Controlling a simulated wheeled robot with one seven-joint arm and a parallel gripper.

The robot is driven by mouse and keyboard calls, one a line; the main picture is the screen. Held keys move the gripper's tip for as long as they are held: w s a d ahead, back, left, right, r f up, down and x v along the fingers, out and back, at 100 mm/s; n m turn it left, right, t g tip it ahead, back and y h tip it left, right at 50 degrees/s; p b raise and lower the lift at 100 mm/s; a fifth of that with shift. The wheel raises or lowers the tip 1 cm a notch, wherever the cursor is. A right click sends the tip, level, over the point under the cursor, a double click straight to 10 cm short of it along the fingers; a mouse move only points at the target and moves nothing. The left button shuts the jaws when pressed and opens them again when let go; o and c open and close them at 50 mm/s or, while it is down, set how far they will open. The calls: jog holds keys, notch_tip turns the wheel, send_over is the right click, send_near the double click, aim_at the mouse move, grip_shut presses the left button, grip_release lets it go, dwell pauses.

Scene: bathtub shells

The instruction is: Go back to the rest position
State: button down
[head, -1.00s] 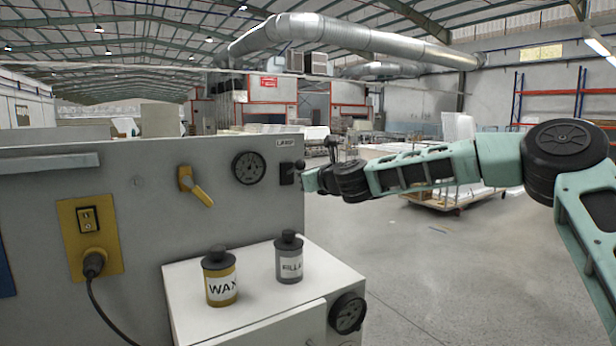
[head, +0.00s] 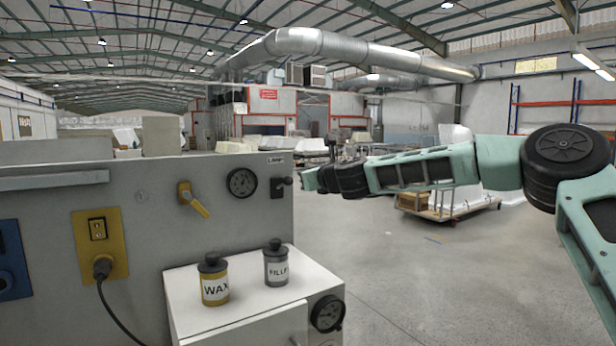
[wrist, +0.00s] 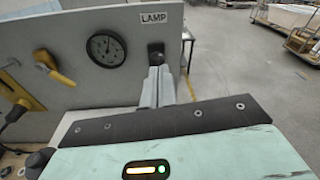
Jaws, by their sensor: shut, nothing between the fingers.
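My gripper (head: 308,180) is at the end of my outstretched arm, just right of the grey panel's right edge in the head view. In the wrist view my gripper (wrist: 158,84) shows its two fingers together, pointing at the panel below the LAMP label (wrist: 154,18). It is shut and holds nothing. The black lamp switch (head: 280,187) sits on the panel beside the fingertips. In the wrist view the switch (wrist: 156,50) is partly hidden behind them. I cannot tell whether the fingers touch it.
A round gauge (head: 242,183) and a yellow lever handle (head: 194,200) are on the panel (head: 140,240). A WAX bottle (head: 214,280) and a FILLER bottle (head: 276,263) stand on a white cabinet (head: 240,318). A loaded cart (head: 450,205) stands behind my arm. The floor at right is open.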

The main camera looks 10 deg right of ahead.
jog(key=shift+f, duration=0.1)
